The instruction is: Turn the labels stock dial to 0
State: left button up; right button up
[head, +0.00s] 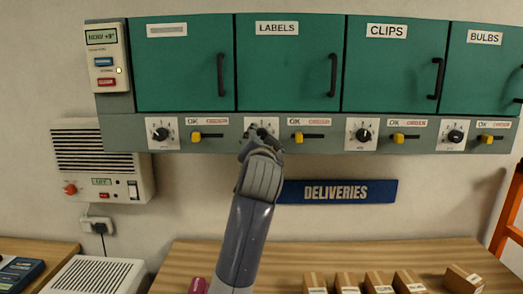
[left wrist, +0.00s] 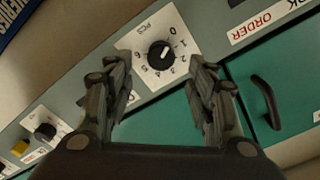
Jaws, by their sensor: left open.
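The labels stock dial is a black knob on a white numbered plate (head: 249,122) below the green LABELS door (head: 285,65). In the head view my left gripper (head: 262,137) covers most of it. In the left wrist view the knob (left wrist: 160,55) shows clearly, with numbers 0 to 6 around it. Its white mark points to the upper right, roughly between 0 and 1; the exact setting is hard to tell. My left gripper (left wrist: 160,90) is open and empty, its fingers apart either side of the plate's lower part, and does not visibly touch the knob. My right gripper is not in view.
Similar dials, such as the clips dial (head: 363,134), and yellow sliders (head: 298,137) line the grey strip. Black door handles (head: 332,75) stick out above. A blue DELIVERIES sign (head: 337,191) hangs below. Several small boxes (head: 379,283) stand on the wooden table (head: 230,255).

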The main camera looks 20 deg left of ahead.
pick_arm(q)
jog(key=v, duration=0.7)
jog(key=shift+s, duration=0.1)
